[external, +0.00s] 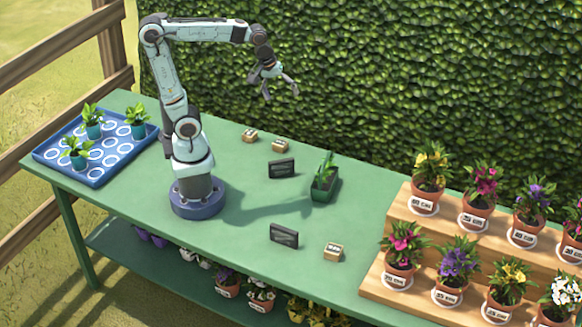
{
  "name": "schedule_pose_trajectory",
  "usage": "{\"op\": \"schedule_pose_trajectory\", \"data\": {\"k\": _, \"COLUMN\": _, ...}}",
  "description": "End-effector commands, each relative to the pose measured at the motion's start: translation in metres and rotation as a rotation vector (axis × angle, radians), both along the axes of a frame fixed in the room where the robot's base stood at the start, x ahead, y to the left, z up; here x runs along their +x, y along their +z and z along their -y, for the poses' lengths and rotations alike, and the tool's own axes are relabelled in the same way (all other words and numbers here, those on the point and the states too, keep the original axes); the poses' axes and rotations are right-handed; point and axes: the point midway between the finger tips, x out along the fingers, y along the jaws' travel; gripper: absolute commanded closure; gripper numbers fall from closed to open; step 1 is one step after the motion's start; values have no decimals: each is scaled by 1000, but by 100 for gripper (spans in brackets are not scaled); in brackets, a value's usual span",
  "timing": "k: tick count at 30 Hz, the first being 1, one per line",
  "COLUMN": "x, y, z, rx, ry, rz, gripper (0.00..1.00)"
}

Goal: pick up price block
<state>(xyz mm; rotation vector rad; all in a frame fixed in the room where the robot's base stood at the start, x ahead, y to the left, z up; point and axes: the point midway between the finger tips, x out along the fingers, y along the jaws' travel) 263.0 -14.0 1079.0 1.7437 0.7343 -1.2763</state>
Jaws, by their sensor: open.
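Small tan blocks with pale label faces, which look like price blocks, sit on the green table (130,215). One block (249,135) is at the table's back edge, and a second block (280,146) is just right of it. A third block (333,252) is near the front, right of a dark sign. Their print is too small to read. My gripper (281,94) is open and empty, raised high above the table's back side, in front of the hedge. It touches no block.
Two dark signs (281,168) (284,236) stand mid-table. A green planter (325,186) with a leafy plant is right of the back sign. A wooden stepped stand (400,205) with several potted flowers fills the right. A blue tray (97,176) with three plants is left.

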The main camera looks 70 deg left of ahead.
Motion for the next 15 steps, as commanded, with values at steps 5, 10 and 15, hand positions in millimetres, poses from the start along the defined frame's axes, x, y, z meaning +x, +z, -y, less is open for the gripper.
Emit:
{"op": "schedule_pose_trajectory", "data": {"k": 5, "x": 87, "y": -8, "z": 68, "rx": -139, "ry": 150, "rz": -1, "gripper": 22}}
{"op": "schedule_pose_trajectory", "data": {"k": 10, "x": 138, "y": -69, "z": 174, "rx": -186, "ry": 151, "rz": -80, "gripper": 22}}
{"op": "schedule_pose_trajectory", "data": {"k": 15, "x": 122, "y": -163, "z": 265, "rx": -94, "ry": -20, "rz": -193, "gripper": 22}}
